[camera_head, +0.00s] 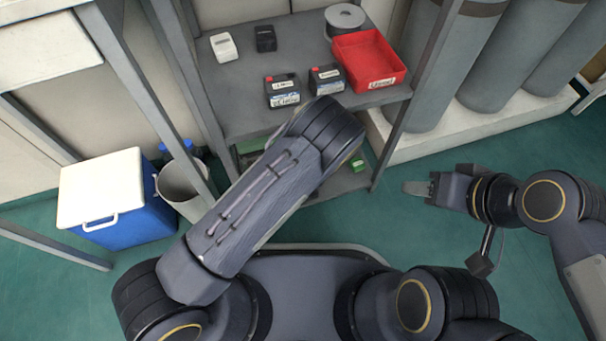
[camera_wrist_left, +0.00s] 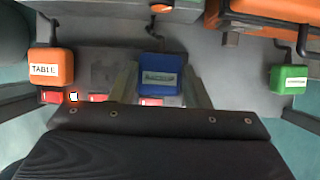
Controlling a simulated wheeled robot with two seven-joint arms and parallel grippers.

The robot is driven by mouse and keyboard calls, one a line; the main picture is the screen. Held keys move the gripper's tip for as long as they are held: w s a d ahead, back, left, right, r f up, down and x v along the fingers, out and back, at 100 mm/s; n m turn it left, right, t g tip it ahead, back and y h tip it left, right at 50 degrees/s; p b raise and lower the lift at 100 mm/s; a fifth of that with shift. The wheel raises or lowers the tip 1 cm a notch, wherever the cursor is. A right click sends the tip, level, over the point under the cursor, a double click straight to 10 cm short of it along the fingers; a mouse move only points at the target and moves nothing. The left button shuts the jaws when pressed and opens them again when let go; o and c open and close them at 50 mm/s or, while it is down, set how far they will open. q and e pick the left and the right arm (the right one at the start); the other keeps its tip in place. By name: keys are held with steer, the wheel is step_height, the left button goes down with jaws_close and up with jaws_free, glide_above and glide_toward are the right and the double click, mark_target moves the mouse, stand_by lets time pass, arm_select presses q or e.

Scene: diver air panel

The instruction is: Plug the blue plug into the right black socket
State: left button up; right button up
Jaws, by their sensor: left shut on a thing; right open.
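The blue plug (camera_wrist_left: 158,75), with a pale label, is between the two fingers of my left gripper (camera_wrist_left: 159,68) in the left wrist view. The gripper is shut on it. In the head view my left arm reaches over the shelf unit and hides its own gripper and the blue plug. I cannot make out the right black socket; a grey strip with red switches (camera_wrist_left: 97,98) lies behind the plug, partly covered by the gripper. My right gripper (camera_head: 418,188) is open and empty over the green floor, right of the shelf unit.
An orange plug (camera_wrist_left: 50,68) hangs on the left and a green plug (camera_wrist_left: 288,79) on the right. A red bin (camera_head: 368,60) and dark battery packs (camera_head: 282,91) stand on the upper shelf (camera_head: 235,85). A blue cooler (camera_head: 125,205) stands left; grey cylinders (camera_head: 505,60) stand right.

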arm_select(q)
steer(key=shift+f, duration=0.6)
stand_by(0.9)
steer(key=o, duration=1.4)
steer(key=shift+c, duration=0.2)
steer(key=p+v, duration=0.3)
steer(key=v, duration=0.4)
steer(key=shift+r, duration=0.35)
steer(key=shift+s+d, duration=0.15)
steer(key=shift+s, duration=0.05)
